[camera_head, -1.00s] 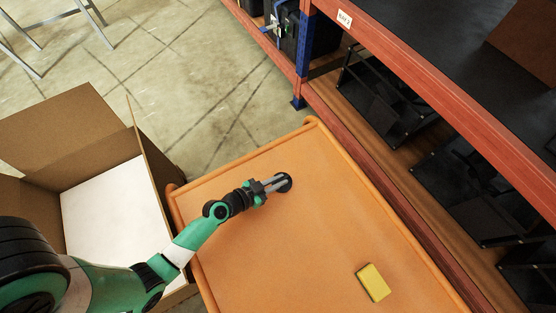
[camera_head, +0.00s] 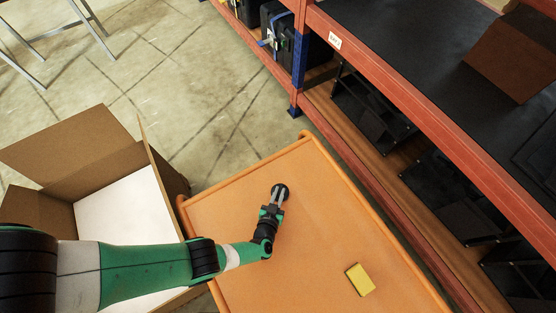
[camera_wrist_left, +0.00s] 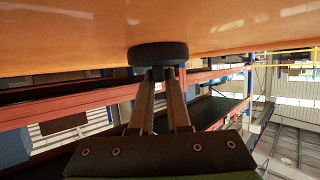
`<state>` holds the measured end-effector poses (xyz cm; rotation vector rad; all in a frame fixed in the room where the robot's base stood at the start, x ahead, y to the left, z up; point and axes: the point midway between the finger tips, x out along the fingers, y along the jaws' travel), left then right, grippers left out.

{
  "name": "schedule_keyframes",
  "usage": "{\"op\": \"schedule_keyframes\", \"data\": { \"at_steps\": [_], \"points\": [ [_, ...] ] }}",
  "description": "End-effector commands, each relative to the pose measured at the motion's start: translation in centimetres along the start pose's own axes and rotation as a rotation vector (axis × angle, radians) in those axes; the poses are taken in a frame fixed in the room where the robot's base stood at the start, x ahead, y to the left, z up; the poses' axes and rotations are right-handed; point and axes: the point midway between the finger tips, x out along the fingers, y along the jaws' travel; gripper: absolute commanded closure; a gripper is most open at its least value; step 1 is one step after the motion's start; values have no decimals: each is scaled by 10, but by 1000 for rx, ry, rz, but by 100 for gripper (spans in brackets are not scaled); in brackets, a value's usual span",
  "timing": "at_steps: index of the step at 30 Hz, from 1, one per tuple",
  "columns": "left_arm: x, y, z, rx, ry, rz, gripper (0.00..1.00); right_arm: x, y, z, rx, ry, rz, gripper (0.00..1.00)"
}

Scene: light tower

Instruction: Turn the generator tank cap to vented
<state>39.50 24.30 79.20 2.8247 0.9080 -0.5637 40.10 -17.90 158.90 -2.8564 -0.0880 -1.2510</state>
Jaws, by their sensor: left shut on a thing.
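A black round cap (camera_head: 281,190) is at the upper middle of an orange surface (camera_head: 320,205) with a raised rim. My left gripper (camera_head: 279,197) is shut on it, its two grey fingers pointing up the picture. In the left wrist view the cap (camera_wrist_left: 158,53) shows as a dark disc against the orange surface, with the fingertips (camera_wrist_left: 162,74) meeting at it. I cannot make out any vent marking on the cap. The generator's body is not clearly recognisable. My right gripper is not in view.
A yellow sponge-like block (camera_head: 360,280) lies on the orange surface at the lower right. An open cardboard box (camera_head: 75,150) stands at the left, beside my left arm. A red-framed shelf (camera_head: 400,85) runs along the right. The orange surface around the cap is clear.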

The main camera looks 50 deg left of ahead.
Motion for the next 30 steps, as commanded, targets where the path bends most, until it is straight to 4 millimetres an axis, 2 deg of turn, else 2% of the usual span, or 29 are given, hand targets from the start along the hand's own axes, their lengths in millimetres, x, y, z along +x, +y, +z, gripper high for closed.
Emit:
{"op": "schedule_keyframes", "data": {
  "at_steps": [1, 8, 18, 30],
  "points": [
    [2, 6, 1, -19, 8, -34, 100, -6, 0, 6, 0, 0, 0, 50],
    [4, 8, 3, -106, 8, -239, 100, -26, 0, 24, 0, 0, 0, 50],
    [6, 11, 5, -224, 6, -527, 100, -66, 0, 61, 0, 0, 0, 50],
    [6, 11, 1, -306, 6, -735, 100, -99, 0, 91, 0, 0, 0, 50]
  ]
}}
